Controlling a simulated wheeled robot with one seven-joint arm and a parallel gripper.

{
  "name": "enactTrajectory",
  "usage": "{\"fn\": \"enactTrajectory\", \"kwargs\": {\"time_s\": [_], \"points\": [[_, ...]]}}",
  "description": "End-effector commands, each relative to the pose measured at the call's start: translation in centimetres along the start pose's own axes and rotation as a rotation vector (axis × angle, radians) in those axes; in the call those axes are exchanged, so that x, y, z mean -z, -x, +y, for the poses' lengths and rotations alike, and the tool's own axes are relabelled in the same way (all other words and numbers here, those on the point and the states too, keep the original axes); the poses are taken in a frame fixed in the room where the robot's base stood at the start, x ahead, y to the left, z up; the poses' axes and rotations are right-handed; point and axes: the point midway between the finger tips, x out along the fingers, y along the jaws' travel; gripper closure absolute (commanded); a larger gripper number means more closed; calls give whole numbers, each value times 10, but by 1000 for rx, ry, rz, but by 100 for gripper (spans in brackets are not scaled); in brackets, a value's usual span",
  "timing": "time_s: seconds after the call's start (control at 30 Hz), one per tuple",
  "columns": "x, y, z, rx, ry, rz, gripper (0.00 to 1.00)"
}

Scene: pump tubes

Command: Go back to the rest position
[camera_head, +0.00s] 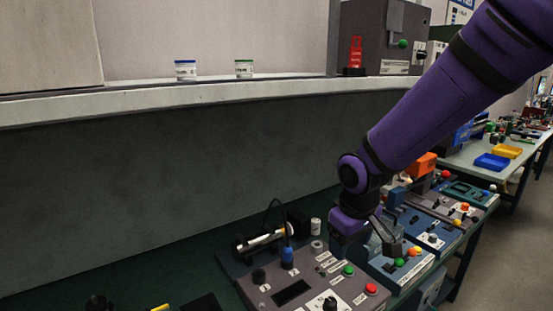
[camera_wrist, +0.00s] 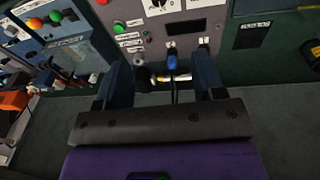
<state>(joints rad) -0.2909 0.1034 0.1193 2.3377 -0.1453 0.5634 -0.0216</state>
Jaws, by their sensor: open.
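My gripper (camera_head: 386,238) hangs from my purple arm over the right part of the bench in the head view. In the wrist view my gripper (camera_wrist: 163,70) has its two dark fingers well apart, with nothing held between them. A grey control box (camera_head: 318,289) with green and red buttons stands left of the gripper in the head view. The box also shows beyond the fingers in the wrist view (camera_wrist: 150,28). A blue-capped part (camera_head: 287,257) stands upright at the box's back edge and appears between the fingers in the wrist view (camera_wrist: 172,62).
A blue panel box (camera_head: 400,275) with coloured knobs lies close below and right of the gripper. A white cylinder with a cable (camera_head: 262,240) lies behind the grey box. Two small jars, blue-lidded (camera_head: 185,70) and green-lidded (camera_head: 244,69), stand on the shelf (camera_head: 130,102). Space above the bench's left is clear.

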Motion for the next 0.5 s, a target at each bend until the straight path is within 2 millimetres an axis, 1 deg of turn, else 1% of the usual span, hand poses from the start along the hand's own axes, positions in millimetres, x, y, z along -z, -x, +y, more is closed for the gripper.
{"fn": "enactTrajectory", "kwargs": {"time_s": [0.03, 0.1, 0.3, 0.5], "points": [[-8, 17, 9, -11, -33, 19, 37], [-19, 37, 20, -22, -73, 39, 37], [-57, 88, 42, -48, -188, 93, 37], [-101, 132, 54, -66, -302, 151, 37]]}}
